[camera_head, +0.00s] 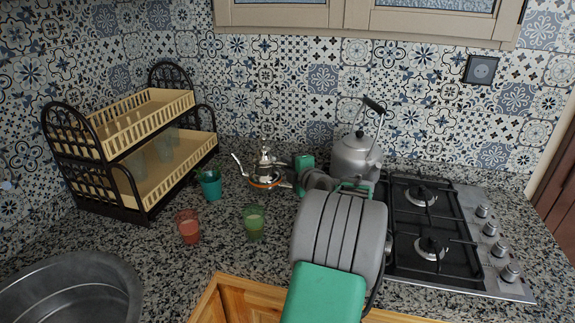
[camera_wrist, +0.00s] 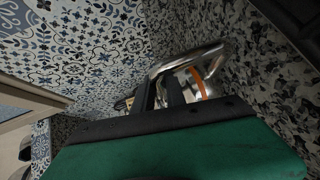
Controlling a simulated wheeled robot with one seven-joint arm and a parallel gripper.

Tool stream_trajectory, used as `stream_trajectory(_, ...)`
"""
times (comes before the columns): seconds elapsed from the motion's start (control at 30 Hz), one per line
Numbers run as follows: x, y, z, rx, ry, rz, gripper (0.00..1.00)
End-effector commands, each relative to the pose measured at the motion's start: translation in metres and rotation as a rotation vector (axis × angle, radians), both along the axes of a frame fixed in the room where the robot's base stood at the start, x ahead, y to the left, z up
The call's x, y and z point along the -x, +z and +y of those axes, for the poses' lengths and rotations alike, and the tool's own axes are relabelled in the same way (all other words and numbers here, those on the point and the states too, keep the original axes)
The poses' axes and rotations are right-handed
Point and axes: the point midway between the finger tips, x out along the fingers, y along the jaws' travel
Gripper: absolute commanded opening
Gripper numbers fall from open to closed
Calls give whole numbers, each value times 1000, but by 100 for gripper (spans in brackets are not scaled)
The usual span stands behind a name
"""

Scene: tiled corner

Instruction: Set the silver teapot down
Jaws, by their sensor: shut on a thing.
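The silver teapot (camera_head: 264,170) is upright at the back of the speckled counter in the head view, spout to the left, with an orange band around its lower part. My gripper (camera_head: 290,184) is at its right side, partly hidden behind my green and grey arm. In the wrist view my gripper's dark fingers (camera_wrist: 172,90) are shut on the teapot's shiny handle (camera_wrist: 190,58). The orange band (camera_wrist: 199,84) shows just beyond them. I cannot tell whether the teapot's base touches the counter.
A teal cup (camera_head: 210,186), a red glass (camera_head: 188,228) and a green glass (camera_head: 254,224) stand left and in front of the teapot. A two-tier rack (camera_head: 150,190) is at left, a metal basin (camera_head: 75,290) front left. A grey kettle (camera_head: 356,156) and gas hob (camera_head: 462,270) are right.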

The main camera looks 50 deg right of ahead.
Motion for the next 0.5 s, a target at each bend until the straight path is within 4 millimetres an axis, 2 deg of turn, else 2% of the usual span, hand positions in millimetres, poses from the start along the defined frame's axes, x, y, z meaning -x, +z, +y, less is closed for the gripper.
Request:
stream_trajectory(0.37, 0, -3, 0, 7, -1, -6, 0)
stream_trajectory(0.4, 0, -5, 0, 3, -1, -2, 18)
stream_trajectory(0.5, 0, -4, 0, 3, 0, -2, 26)
